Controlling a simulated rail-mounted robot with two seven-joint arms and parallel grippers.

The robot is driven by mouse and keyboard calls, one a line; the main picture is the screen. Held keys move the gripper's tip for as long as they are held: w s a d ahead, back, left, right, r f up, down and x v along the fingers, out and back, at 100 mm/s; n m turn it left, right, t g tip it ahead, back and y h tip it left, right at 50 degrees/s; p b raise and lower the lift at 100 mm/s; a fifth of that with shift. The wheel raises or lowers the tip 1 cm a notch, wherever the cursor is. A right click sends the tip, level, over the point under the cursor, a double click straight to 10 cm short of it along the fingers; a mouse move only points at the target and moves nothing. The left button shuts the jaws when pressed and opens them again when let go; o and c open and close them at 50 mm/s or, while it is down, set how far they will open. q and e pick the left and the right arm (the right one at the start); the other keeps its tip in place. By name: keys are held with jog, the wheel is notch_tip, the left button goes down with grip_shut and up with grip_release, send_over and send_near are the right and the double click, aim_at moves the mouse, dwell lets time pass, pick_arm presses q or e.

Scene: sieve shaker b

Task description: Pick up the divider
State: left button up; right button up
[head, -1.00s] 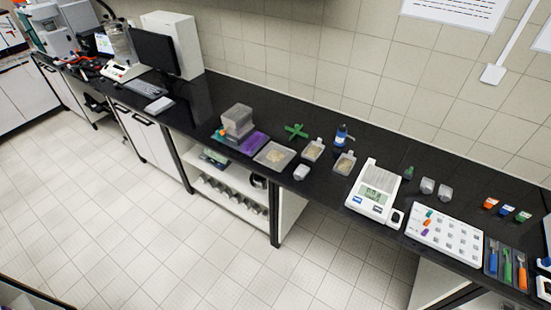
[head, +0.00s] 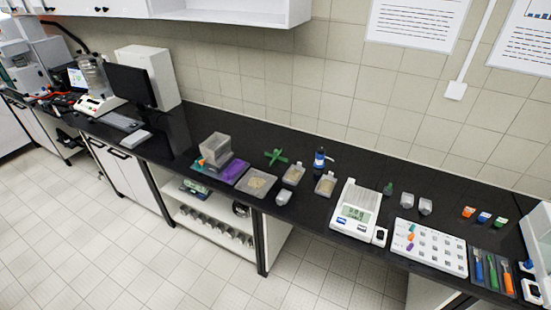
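A green cross-shaped piece (head: 276,157), which looks like the divider, lies on the black bench top toward the back, near the middle of the head view. It stands apart from the things around it. Neither of my grippers shows in the head view.
Left of the divider is a grey container (head: 215,149) beside a purple item (head: 235,169). In front is a tray of grains (head: 256,182); to the right are a small grain container (head: 293,175), a blue bottle (head: 319,160) and a white balance (head: 355,208). Bench behind the divider is clear.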

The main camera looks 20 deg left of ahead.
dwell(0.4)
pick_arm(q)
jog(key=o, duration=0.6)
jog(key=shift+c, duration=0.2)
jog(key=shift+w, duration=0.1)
